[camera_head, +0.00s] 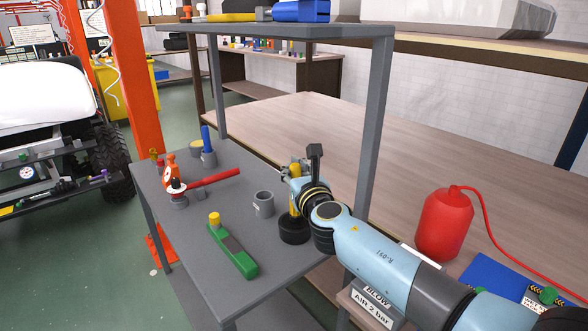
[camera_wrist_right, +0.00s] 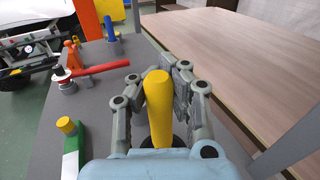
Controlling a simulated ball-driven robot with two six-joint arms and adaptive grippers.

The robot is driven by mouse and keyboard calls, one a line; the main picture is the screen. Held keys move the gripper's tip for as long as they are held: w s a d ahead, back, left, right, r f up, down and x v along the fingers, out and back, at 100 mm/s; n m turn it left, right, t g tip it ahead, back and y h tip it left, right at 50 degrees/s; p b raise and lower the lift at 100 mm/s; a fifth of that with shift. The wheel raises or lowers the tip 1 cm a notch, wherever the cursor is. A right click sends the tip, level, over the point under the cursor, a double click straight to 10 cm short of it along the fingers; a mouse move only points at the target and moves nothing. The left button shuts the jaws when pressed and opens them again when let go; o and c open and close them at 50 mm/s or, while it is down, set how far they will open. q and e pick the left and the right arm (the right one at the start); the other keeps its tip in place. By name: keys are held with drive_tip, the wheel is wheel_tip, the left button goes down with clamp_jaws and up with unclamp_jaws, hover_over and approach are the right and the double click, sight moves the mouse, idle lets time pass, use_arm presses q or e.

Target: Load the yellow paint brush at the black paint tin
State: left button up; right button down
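The yellow paint brush (camera_head: 295,204) stands roughly upright over the black paint tin (camera_head: 294,232), and its lower end meets the tin's top. I cannot tell how deep the bristles sit. In the right wrist view the yellow handle (camera_wrist_right: 159,105) rises between the fingers, and a dark sliver of the tin (camera_wrist_right: 147,142) shows below. My right gripper (camera_head: 298,172) has its fingers close on both sides of the handle and looks shut on it. My left gripper is not in either view.
A grey cup (camera_head: 263,204) stands just left of the tin on the grey cart shelf. A grey cart post (camera_head: 374,120) rises behind my right arm.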

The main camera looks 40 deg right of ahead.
drive_tip(key=shift+f+b, duration=0.4)
drive_tip(key=shift+f, duration=0.1)
idle(1.1)
wheel_tip(320, 180, up, 7)
drive_tip(key=p, duration=0.6)
drive_tip(key=shift+p, duration=0.4)
wheel_tip(320, 180, down, 7)
drive_tip(key=b, duration=0.7)
drive_tip(key=shift+r, duration=0.1)
drive_tip(key=shift+r+p, duration=0.1)
drive_tip(key=shift+p, duration=0.2)
